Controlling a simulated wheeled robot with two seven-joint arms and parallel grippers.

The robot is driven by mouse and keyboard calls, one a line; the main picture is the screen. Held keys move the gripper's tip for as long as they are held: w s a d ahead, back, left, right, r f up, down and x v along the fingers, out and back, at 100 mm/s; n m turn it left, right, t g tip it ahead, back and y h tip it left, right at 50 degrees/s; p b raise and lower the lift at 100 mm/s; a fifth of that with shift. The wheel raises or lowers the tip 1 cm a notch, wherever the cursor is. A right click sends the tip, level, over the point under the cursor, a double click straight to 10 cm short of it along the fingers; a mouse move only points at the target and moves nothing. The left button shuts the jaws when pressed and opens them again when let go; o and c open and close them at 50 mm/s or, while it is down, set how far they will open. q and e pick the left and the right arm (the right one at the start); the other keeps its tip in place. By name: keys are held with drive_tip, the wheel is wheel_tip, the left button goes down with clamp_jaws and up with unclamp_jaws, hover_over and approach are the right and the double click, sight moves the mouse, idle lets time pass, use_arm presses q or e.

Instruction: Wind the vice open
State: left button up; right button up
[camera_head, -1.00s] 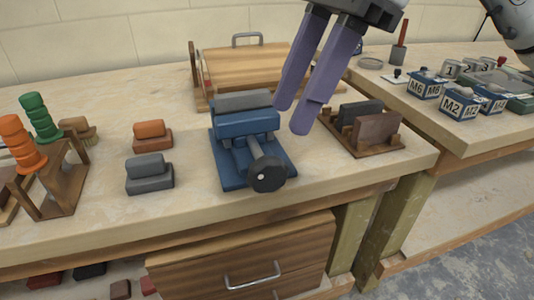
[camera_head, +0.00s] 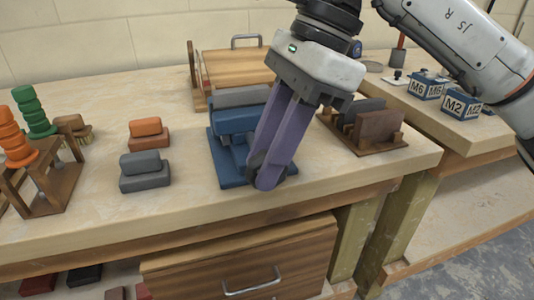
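The blue vice (camera_head: 227,170) stands on the workbench near its front edge, with a grey block at its back. Its dark round handle (camera_head: 255,163) at the front is mostly hidden by my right gripper (camera_head: 262,182). The two purple fingers reach down over the front of the vice, with their tips at the handle. The fingers overlap in this view, so I cannot tell whether they grip the handle. My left gripper is not in view.
Orange (camera_head: 149,138) and grey (camera_head: 146,178) jaw-like blocks lie left of the vice. A wooden rack (camera_head: 385,146) stands to its right. A wooden stand with orange and green handles (camera_head: 40,180) is at the far left. A wooden box (camera_head: 232,68) stands behind.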

clamp_jaws()
drive_tip(key=shift+r+p, duration=0.15)
drive_tip(key=shift+p, duration=0.2)
drive_tip(key=shift+a+r+h+p, duration=0.15)
drive_tip(key=shift+h+p, duration=0.45)
drive_tip(key=shift+p, duration=0.15)
drive_tip(key=shift+a+t+h+p, duration=0.1)
drive_tip(key=shift+t+h+p, duration=0.2)
drive_tip(key=shift+p, duration=0.15)
drive_tip(key=h+p, duration=0.2)
drive_tip(key=shift+s+a+p, duration=0.1)
drive_tip(key=shift+a+p, duration=0.1)
drive_tip(key=shift+p, duration=0.1)
drive_tip(key=shift+a+f+t+h+p, duration=0.1)
drive_tip(key=shift+f+t+h+p, duration=0.15)
drive_tip(key=shift+h+p, duration=0.4)
drive_tip(key=shift+a+f+t+h+p, duration=0.1)
drive_tip(key=shift+t+h+p, duration=0.3)
drive_tip(key=shift+h, duration=0.35)
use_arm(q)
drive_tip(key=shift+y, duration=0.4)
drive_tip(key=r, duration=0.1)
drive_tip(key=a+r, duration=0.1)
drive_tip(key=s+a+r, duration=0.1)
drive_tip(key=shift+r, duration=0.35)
use_arm(e)
drive_tip(key=shift+f, duration=0.1)
